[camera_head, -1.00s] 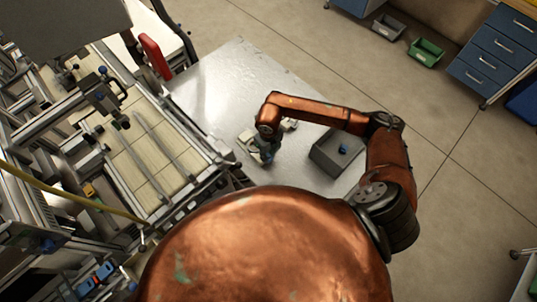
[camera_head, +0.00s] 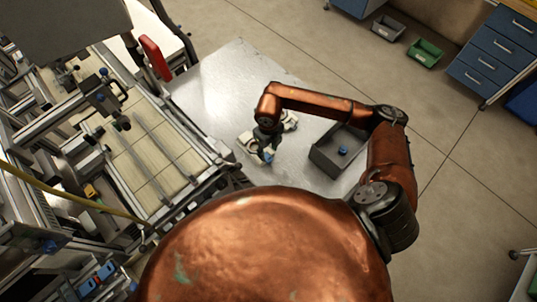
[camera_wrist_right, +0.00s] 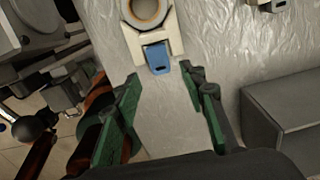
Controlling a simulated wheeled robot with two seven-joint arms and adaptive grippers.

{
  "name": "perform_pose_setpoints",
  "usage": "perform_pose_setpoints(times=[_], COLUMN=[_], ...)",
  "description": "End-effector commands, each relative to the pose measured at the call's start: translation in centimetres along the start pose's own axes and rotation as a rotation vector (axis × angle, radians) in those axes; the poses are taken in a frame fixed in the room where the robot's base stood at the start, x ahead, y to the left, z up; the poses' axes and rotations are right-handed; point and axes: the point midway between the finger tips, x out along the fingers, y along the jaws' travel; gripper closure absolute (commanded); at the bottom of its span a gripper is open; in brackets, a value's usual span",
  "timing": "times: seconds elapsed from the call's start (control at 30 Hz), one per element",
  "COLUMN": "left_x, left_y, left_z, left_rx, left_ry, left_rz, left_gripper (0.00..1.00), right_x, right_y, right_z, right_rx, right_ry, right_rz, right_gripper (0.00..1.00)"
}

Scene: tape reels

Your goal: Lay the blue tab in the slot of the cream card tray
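The cream card tray (camera_wrist_right: 150,30) lies on the metal table, with a pale ring set in its upper part in the right wrist view. It also shows in the head view (camera_head: 247,143). The blue tab (camera_wrist_right: 157,57) lies at the tray's near end, between its cream side walls, and reaches slightly past the edge. Whether it sits flat in the slot I cannot tell. My right gripper (camera_wrist_right: 170,85) is open and empty, its green fingers apart and short of the tab. In the head view my right gripper (camera_head: 267,143) hangs over the tray, partly hiding it. My left gripper is not in view.
A grey bin (camera_head: 325,160) with a blue piece (camera_head: 343,151) inside stands right of the tray. Another cream piece (camera_head: 289,120) lies behind the gripper. A conveyor-like machine (camera_head: 150,150) borders the table's left side. The table's far part (camera_head: 235,85) is clear.

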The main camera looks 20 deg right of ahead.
Motion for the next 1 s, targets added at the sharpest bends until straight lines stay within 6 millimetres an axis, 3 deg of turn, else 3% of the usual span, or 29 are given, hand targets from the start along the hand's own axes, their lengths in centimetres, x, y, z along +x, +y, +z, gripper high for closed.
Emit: perform_pose_setpoints(times=[0.2,0.4,1.0], left_x=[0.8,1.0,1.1], left_y=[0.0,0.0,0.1], left_z=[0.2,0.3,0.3], left_rx=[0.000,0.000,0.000], left_ry=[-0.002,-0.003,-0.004], left_rz=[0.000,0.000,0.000], left_gripper=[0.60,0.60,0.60], right_x=[-4.6,-7.2,-7.9], right_y=[-0.1,0.0,0.0], right_z=[0.1,0.1,0.0], right_rx=[0.000,0.000,0.000], right_ry=[-0.004,-0.003,-0.001], right_rz=[-0.002,-0.001,0.000], right_gripper=[0.62,0.62,0.62])
